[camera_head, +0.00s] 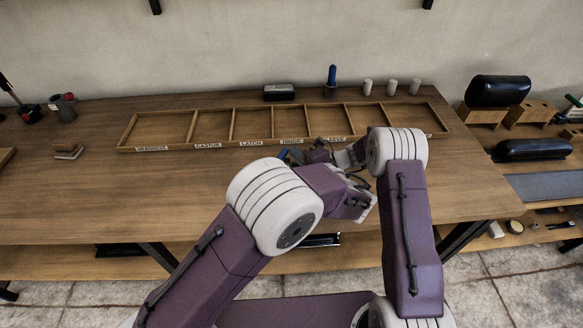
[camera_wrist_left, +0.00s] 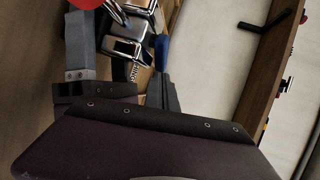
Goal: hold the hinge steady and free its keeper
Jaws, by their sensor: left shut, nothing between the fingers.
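A red rounded part (camera_wrist_left: 86,3) is at the top edge, and a blue part (camera_wrist_left: 162,52) is just right of the chrome. My left gripper (camera_head: 316,152) is shut and empty at the tray's front edge, close to the chrome piece; contact is unclear. My right arm reaches in from the right to the same spot. Its gripper (camera_head: 349,157) is mostly hidden, so its jaws are unclear.
A long wooden tray (camera_head: 180,149) with labelled, empty-looking compartments lies behind the grippers. A dark box (camera_head: 279,92), a blue-topped tool (camera_head: 331,79) and several small pale cylinders stand behind it. Black cushions (camera_head: 497,91) are at the right.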

